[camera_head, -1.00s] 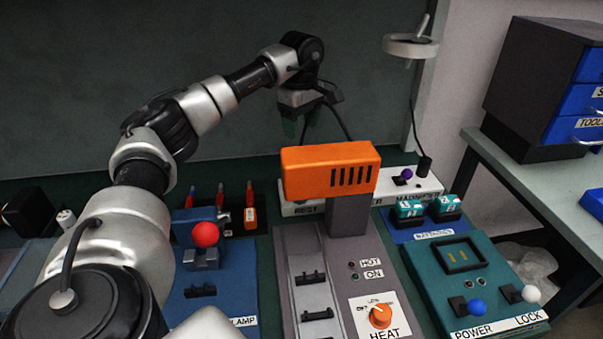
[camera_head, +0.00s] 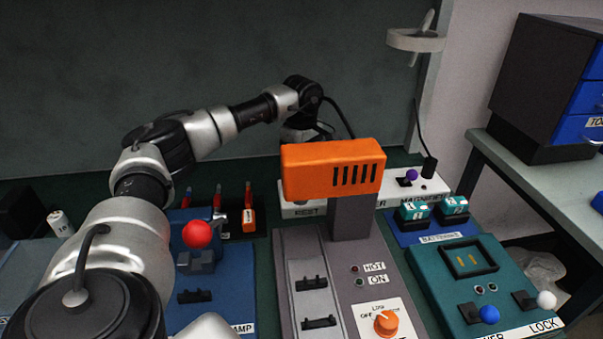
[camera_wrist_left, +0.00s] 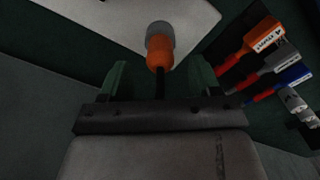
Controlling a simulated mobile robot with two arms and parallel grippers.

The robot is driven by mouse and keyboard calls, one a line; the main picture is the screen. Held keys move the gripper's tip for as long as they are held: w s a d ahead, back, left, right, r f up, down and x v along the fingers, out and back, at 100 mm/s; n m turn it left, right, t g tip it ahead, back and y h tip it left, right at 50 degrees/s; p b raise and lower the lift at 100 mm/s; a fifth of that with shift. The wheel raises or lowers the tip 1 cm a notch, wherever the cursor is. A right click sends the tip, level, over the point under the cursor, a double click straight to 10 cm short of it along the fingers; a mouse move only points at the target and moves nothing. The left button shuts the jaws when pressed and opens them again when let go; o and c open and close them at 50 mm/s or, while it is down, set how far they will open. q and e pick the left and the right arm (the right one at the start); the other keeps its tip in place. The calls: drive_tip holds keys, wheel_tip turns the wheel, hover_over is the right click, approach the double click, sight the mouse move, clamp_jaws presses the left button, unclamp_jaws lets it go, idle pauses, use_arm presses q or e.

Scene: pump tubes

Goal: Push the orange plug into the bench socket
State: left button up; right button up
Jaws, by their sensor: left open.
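The orange plug (camera_wrist_left: 160,55) shows in the left wrist view, with a black cable running back from it between my fingers. Its far end meets a grey round piece (camera_wrist_left: 158,36) in front of a pale panel (camera_wrist_left: 110,22). I cannot tell whether this piece is the socket, or how deep the plug sits. My left gripper (camera_wrist_left: 159,68) is open, with one green finger on each side of the plug and gaps between. In the head view its fingertips are hidden behind the orange heater housing (camera_head: 333,170). My right gripper is not in view.
The heater housing stands in front of my left wrist. A magnifier box (camera_head: 415,188) and teal batteries (camera_head: 432,210) are to its right. Red-handled tools (camera_head: 217,200) stand left, and a red-knobbed clamp (camera_head: 197,236) is nearer. The wrist view shows labelled tools (camera_wrist_left: 262,40) on the right.

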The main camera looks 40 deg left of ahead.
use_arm(q)
drive_tip(key=shift+f, duration=1.45)
drive_tip(key=c, duration=1)
